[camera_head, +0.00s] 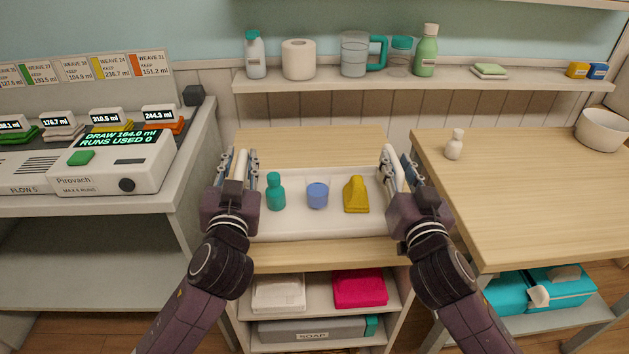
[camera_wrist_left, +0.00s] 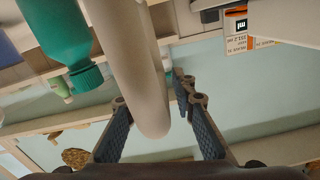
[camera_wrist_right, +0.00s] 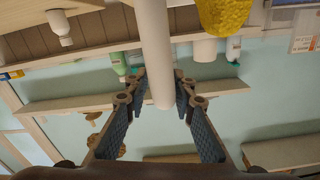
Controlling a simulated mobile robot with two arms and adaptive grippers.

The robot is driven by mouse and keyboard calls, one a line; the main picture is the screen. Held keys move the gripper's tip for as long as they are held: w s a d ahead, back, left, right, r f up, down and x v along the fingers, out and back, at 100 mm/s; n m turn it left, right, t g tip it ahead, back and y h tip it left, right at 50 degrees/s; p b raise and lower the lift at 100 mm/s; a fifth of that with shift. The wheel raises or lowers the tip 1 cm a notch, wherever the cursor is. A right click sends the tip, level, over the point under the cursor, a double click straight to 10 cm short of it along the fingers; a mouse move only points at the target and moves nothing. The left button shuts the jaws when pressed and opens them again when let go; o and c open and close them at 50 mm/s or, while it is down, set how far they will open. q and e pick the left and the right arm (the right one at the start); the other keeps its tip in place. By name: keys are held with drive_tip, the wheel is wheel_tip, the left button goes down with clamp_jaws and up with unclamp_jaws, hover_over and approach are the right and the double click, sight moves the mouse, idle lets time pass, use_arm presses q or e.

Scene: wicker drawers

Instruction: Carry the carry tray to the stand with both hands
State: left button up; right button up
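The white carry tray (camera_head: 318,230) rests on the wooden top of a shelf unit (camera_head: 310,148). It holds a teal bottle (camera_head: 276,193), a blue cup (camera_head: 318,195) and a yellow wedge-like item (camera_head: 356,195). My left gripper (camera_head: 240,168) is at the tray's left handle (camera_head: 241,163), with its open fingers (camera_wrist_left: 158,110) on either side of that handle (camera_wrist_left: 140,75). My right gripper (camera_head: 393,168) is likewise at the right handle (camera_head: 392,180), with open fingers (camera_wrist_right: 158,90) straddling the handle (camera_wrist_right: 154,50). Firm contact is not visible at either handle.
A wooden table (camera_head: 530,190) at the right bears a small white bottle (camera_head: 454,145) and a white bowl (camera_head: 603,130). A bench with a dispensing machine (camera_head: 115,165) stands left. A wall shelf (camera_head: 420,83) with bottles and a jug spans behind. The right table has much clear top.

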use_arm(q)
drive_tip(key=shift+o, duration=1.1)
use_arm(e)
drive_tip(key=shift+o, duration=1)
drive_tip(key=shift+r, duration=0.1)
drive_tip(key=shift+a, duration=0.1)
use_arm(q)
drive_tip(key=shift+d, duration=0.1)
drive_tip(key=shift+s, duration=0.15)
use_arm(e)
drive_tip(key=shift+s, duration=0.15)
use_arm(q)
drive_tip(key=s+d, duration=0.1)
drive_tip(key=s, duration=1)
drive_tip(key=shift+s+d, duration=0.15)
drive_tip(key=shift+s, duration=0.15)
use_arm(e)
drive_tip(key=s+d, duration=0.1)
drive_tip(key=s, duration=1)
drive_tip(key=shift+s, duration=0.4)
drive_tip(key=shift+d, duration=0.1)
